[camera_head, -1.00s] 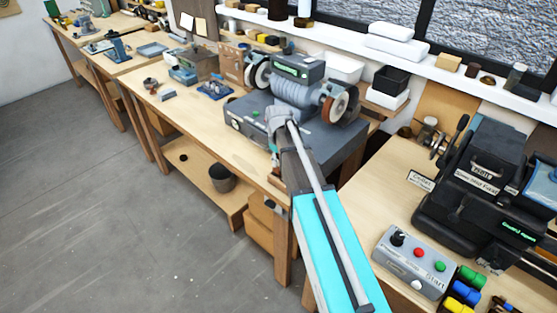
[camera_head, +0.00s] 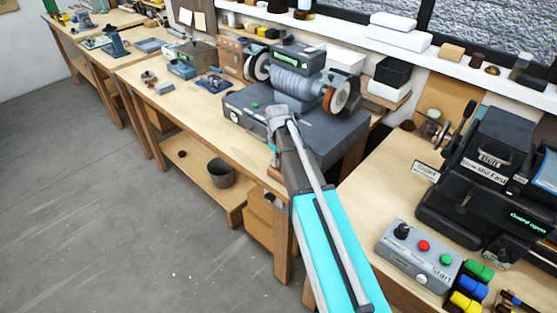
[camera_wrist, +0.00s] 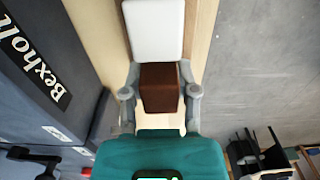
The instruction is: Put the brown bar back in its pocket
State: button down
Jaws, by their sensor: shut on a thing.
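In the wrist view, the brown bar (camera_wrist: 159,88) sits between the grey fingers of my gripper (camera_wrist: 160,75), which is shut on it. A white block-like piece (camera_wrist: 154,30) shows just beyond the bar; I cannot tell whether the two touch. In the head view my gripper (camera_head: 274,152) is at the front edge of the bench, beside the grey grinder base, and mostly hidden by my arm. The bar is not clear there. I cannot make out a pocket for the bar in either view.
The grinder (camera_head: 297,85) stands on its grey base (camera_head: 330,138) close to my arm. A control box (camera_head: 418,258) with colored buttons and a black machine (camera_head: 485,185) occupy the right bench. The floor (camera_head: 100,220) is clear.

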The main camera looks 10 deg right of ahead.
jog(key=shift+f, duration=0.25)
dwell(0.7)
jog(key=shift+c, duration=1.5)
grip_release()
jog(key=shift+r, duration=0.15)
